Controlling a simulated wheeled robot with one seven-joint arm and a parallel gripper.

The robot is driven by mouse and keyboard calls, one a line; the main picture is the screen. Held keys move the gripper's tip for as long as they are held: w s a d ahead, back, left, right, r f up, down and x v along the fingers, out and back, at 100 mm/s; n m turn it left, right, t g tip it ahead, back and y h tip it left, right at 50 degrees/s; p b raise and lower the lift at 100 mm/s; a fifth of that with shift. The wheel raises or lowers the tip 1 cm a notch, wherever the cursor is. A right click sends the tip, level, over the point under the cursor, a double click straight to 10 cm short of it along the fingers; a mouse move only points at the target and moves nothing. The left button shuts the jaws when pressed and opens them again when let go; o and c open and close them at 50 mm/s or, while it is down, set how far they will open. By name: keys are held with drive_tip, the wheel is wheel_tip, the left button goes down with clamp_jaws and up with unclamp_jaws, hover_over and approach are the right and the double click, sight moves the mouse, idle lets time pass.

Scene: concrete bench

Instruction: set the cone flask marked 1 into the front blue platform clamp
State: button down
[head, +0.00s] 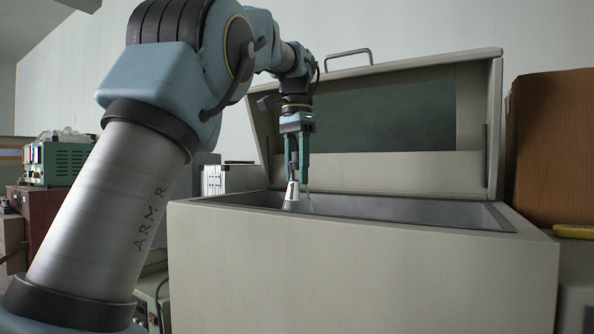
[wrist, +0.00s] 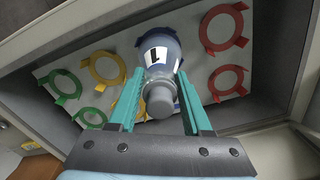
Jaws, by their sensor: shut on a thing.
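The cone flask marked 1 (wrist: 157,55) is between the two teal fingers of my gripper (wrist: 160,85), which is shut on its neck. Its grey neck end faces the wrist camera. In the head view my gripper (head: 298,180) points down into the open box, with the flask (head: 296,203) upright below it and its lower part hidden by the front wall.
A brown carton (head: 550,150) stands at right.

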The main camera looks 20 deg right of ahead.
sight(297, 194)
drive_tip(key=shift+f, duration=0.2)
drive_tip(key=shift+f+b, duration=0.55)
drive_tip(key=shift+f, duration=0.15)
drive_tip(key=shift+f, duration=0.2)
idle(0.5)
drive_tip(key=shift+f, duration=0.3)
unclamp_jaws()
idle(0.6)
